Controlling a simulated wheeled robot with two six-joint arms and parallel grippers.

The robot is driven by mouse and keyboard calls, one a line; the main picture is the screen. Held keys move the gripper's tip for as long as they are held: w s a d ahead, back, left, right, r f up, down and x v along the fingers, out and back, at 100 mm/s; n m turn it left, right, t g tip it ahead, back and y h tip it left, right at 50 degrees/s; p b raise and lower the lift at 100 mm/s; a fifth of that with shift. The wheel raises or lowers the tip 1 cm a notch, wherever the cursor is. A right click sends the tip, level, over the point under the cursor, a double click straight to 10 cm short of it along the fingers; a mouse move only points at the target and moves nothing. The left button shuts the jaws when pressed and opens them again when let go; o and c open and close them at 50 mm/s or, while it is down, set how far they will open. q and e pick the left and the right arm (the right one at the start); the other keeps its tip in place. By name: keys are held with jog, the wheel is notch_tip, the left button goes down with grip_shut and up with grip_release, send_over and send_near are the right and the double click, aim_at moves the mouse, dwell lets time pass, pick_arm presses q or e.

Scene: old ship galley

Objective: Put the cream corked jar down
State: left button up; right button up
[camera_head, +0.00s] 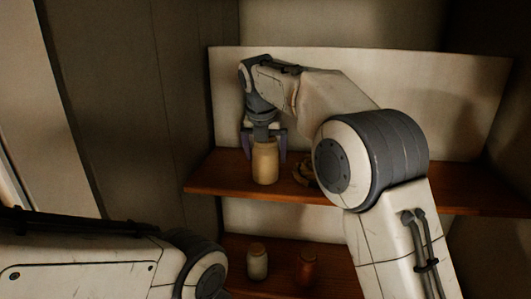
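The cream corked jar (265,164) is upright at the upper shelf, near its front left part. Its base appears to be at the board, but I cannot tell whether it bears its weight there. My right gripper (265,150) points down over the jar, with one finger at each side of it. The fingers lie close to the jar's sides; whether they touch it is too small to tell. The jar's top is partly hidden by the gripper. My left arm shows at the lower left, and its gripper is out of view.
The upper wooden shelf (222,178) has a dark brown curled object (304,172) just right of the jar. A pale corked jar (257,264) and a reddish-brown jar (306,270) stand on the lower shelf (336,280). My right forearm hides much of the upper shelf's right half.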

jog(key=v, duration=1.2)
jog(key=shift+r, duration=0.2)
jog(key=shift+w+f, duration=0.1)
jog(key=x, duration=1.2)
jog(key=shift+r, duration=0.65)
jog(key=shift+f, duration=0.1)
